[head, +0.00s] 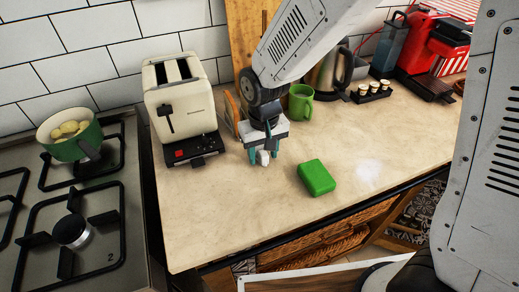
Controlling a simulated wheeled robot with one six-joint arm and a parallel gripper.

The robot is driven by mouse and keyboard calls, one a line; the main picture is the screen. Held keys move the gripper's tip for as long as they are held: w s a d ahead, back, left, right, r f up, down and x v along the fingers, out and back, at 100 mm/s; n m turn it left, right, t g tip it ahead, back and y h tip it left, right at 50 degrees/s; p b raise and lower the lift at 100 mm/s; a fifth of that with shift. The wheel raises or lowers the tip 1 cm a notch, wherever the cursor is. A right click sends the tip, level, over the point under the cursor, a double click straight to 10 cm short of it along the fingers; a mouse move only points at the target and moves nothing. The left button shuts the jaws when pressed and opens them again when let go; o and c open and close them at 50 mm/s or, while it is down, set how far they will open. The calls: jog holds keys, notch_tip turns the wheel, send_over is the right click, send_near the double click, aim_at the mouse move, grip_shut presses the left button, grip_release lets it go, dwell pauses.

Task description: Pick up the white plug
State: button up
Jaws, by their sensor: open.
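A small white object, which looks like the white plug (263,159), shows at the fingertips of my gripper, above or on the beige countertop. My gripper (263,154) points down over the counter, to the right of the cream toaster. Its teal fingers are apart, one on either side of the white object. I cannot tell whether the fingers touch it. The plug's upper part is hidden by the gripper.
The cream toaster (184,105) stands close on the left. A green block (316,178) lies to the right, and a green mug (301,103) and a kettle (328,72) stand behind. A stove with a green pot (72,148) is at far left. The front counter is clear.

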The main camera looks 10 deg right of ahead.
grip_shut()
jog(key=shift+r, duration=0.1)
